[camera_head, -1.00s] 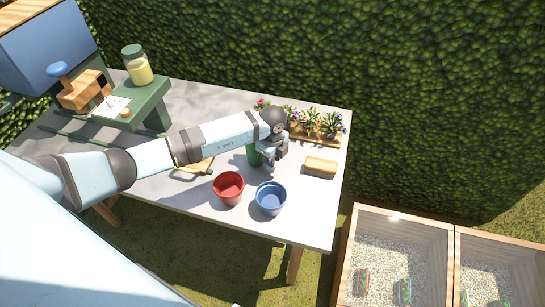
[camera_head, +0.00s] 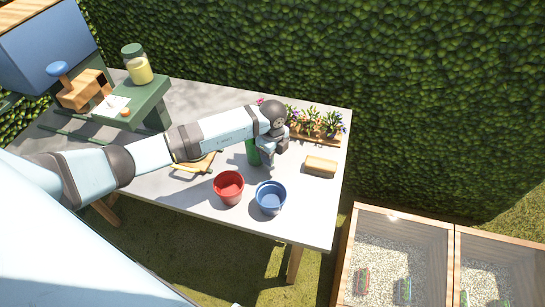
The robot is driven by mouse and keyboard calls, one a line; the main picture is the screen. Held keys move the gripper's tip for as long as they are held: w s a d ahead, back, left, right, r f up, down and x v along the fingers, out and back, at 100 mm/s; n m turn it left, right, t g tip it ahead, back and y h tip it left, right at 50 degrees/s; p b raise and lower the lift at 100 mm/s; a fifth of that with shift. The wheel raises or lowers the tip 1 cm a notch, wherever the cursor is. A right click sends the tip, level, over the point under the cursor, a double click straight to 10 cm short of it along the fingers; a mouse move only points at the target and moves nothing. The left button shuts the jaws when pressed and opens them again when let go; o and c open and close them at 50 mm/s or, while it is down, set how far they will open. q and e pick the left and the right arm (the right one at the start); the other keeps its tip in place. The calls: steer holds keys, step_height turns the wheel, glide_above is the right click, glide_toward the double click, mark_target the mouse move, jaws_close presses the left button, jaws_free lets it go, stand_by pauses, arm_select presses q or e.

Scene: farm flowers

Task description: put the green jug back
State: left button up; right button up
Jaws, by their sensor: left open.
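The green jug (camera_head: 253,152) stands on the table just left of my left gripper (camera_head: 268,160). It is partly hidden behind my left forearm and wrist. My left gripper points down over the table and is open; I cannot tell whether its fingers touch the jug. My right gripper is not in view.
A red pot (camera_head: 228,188) and a blue pot (camera_head: 271,198) stand near the table's front edge. A wooden block (camera_head: 321,166) lies to the right. A flower tray (camera_head: 328,138) is behind. A green stand (camera_head: 148,103) holds a jar (camera_head: 137,64). Planter boxes (camera_head: 452,262) stand lower right.

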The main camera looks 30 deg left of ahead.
arm_select(q)
step_height(320, 180, up, 10)
steer(key=shift+r+b, duration=0.15)
steer(key=shift+b, duration=0.2)
steer(key=shift+d, duration=0.1)
